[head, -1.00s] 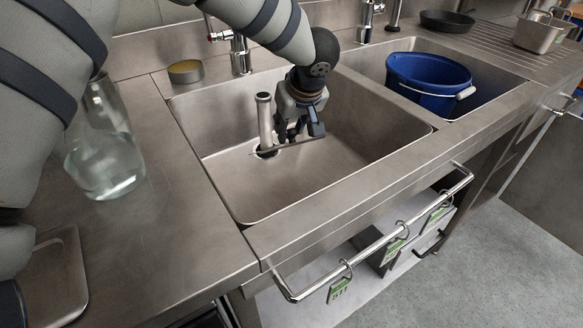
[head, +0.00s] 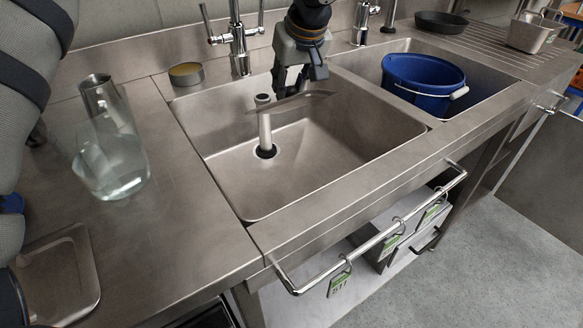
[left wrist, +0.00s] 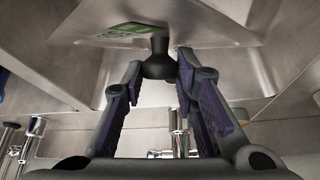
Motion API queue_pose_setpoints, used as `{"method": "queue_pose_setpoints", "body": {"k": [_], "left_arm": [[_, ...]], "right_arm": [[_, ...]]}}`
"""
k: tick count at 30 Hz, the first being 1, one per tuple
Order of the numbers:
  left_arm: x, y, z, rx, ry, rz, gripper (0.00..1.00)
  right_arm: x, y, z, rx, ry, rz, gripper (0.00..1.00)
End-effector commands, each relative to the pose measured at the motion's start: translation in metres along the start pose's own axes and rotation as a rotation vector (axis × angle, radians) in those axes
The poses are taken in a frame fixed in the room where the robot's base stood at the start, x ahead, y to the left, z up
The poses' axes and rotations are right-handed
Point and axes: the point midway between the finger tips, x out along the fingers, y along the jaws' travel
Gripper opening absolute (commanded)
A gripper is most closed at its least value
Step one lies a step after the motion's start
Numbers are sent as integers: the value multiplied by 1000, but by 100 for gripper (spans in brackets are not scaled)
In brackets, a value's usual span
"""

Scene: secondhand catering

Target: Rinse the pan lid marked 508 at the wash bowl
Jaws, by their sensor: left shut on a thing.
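My left gripper (head: 299,82) hangs over the left sink bowl (head: 330,165), its fingers pointing down. It is shut on the pan lid (head: 296,102), a thin metal lid seen nearly edge-on, at about rim height near the back of the bowl. In the left wrist view the fingers (left wrist: 160,95) close around the lid's dark knob (left wrist: 157,62). A green and white label (left wrist: 132,30) lies on the lid (left wrist: 215,33); its number is not readable. My right gripper is not in view.
An upright overflow pipe (head: 265,128) stands in the left bowl, close to the lid. A tap (head: 238,50) rises behind it. A blue bucket (head: 425,85) sits in the right bowl.

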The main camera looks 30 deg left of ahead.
Motion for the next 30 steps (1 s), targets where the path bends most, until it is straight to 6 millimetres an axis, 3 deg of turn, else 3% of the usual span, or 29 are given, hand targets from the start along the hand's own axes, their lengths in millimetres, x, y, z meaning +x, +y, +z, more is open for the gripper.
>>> {"method": "queue_pose_setpoints", "body": {"k": [21, 30], "left_arm": [[-67, 1, -35, -1, 3, 2, 0], [-78, 1, -40, 1, 1, 0, 0]], "right_arm": [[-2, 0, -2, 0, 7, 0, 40], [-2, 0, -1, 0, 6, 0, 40]]}}
